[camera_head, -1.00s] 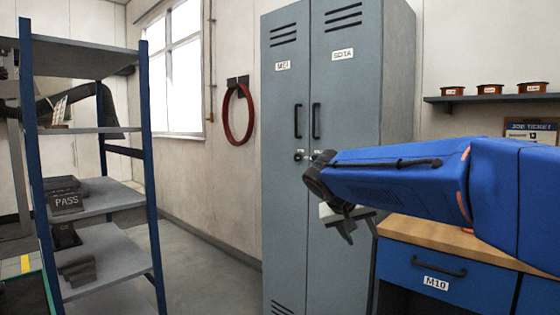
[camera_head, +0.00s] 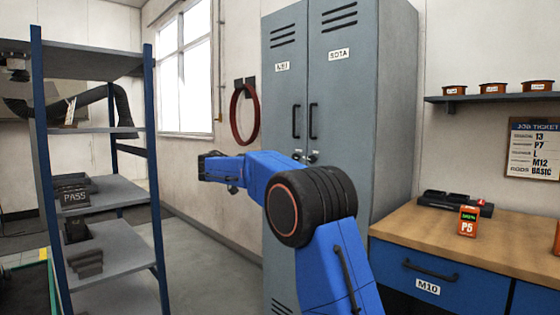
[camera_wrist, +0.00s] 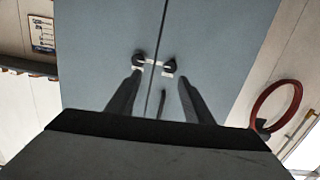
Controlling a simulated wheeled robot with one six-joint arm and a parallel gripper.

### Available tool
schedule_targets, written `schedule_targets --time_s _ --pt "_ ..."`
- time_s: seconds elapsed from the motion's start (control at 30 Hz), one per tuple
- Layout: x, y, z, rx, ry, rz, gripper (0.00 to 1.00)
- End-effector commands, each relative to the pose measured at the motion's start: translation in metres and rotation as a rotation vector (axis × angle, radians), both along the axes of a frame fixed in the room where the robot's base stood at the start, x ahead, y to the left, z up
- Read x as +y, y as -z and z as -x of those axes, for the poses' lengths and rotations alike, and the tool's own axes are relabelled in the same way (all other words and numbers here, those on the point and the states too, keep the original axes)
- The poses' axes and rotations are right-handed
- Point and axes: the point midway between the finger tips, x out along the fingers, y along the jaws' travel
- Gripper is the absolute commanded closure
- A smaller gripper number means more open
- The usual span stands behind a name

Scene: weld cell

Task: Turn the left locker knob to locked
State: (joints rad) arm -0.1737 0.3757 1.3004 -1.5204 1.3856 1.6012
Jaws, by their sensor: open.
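The grey locker (camera_head: 342,90) has two doors, each with a vertical black handle. The left locker knob (camera_head: 297,156) is small and dark, below the left handle; the right knob (camera_head: 312,158) is beside it. In the wrist view the picture is inverted, so the left knob (camera_wrist: 169,66) shows on the right and the right knob (camera_wrist: 140,58) on the left, with pale marks beside them. The left knob's setting is too small to read. My gripper (camera_wrist: 160,78) is open and empty, facing the doors, apart from the knobs. In the head view its fingers are not clearly visible.
A blue-post shelf rack (camera_head: 148,150) stands at the left. A red hoop (camera_head: 236,115) hangs on the wall left of the locker. A wood-topped bench (camera_head: 400,222) with blue drawers stands at the right. Floor between rack and locker is clear.

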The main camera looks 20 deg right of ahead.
Motion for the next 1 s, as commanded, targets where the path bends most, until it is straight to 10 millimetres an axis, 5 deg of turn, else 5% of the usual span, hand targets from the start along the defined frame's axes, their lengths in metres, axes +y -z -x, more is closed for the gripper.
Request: schedule_targets --time_s 0.37,1.0 --pt "0.000 -0.006 -0.027 -0.087 0.009 0.043 0.53" --pt "-0.102 -0.006 -0.063 -0.085 0.010 0.043 0.53"
